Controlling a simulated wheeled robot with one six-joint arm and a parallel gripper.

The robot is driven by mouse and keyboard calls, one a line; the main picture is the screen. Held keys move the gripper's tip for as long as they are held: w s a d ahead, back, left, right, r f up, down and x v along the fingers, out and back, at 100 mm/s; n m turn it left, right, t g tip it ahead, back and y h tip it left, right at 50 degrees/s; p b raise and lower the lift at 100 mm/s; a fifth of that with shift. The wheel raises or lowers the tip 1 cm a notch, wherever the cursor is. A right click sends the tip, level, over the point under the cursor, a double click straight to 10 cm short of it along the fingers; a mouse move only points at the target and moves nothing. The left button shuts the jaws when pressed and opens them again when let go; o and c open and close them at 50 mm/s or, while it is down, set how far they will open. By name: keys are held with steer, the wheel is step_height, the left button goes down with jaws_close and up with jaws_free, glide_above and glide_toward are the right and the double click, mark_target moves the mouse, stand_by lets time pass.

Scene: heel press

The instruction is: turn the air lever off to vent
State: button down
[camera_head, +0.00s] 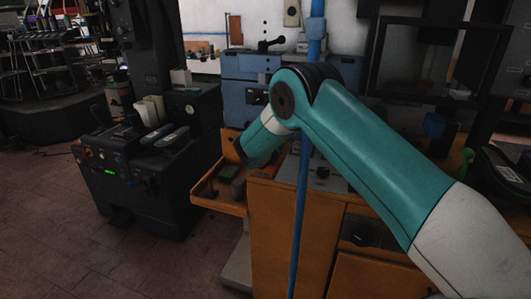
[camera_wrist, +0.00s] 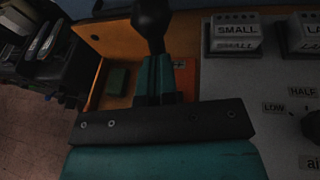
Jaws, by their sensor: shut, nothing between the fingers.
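My gripper (camera_wrist: 156,80) shows in the wrist view, its two fingers together and pointing up the picture. A dark ball-topped knob (camera_wrist: 152,16) on a short stem stands right at the fingertips. I cannot tell whether they touch. A cut-off label starting "ai" (camera_wrist: 313,163) is at the lower right edge, below a dark round knob (camera_wrist: 313,124). I cannot tell which of these knobs is the air lever.
A panel with SMALL (camera_wrist: 236,32), HALF (camera_wrist: 302,91) and LOW (camera_wrist: 273,107) labels lies to the right. An orange tray (camera_head: 216,204) holds a green block (camera_wrist: 118,80). A blue machine (camera_head: 246,88) stands behind and a dark machine (camera_head: 145,185) at left. Open floor (camera_head: 60,235) is at left.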

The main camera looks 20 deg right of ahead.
steer(key=shift+d+r, duration=0.15)
steer(key=shift+r, duration=0.2)
steer(key=v, duration=1.4)
steer(key=shift+r, duration=0.15)
steer(key=shift+w, duration=0.15)
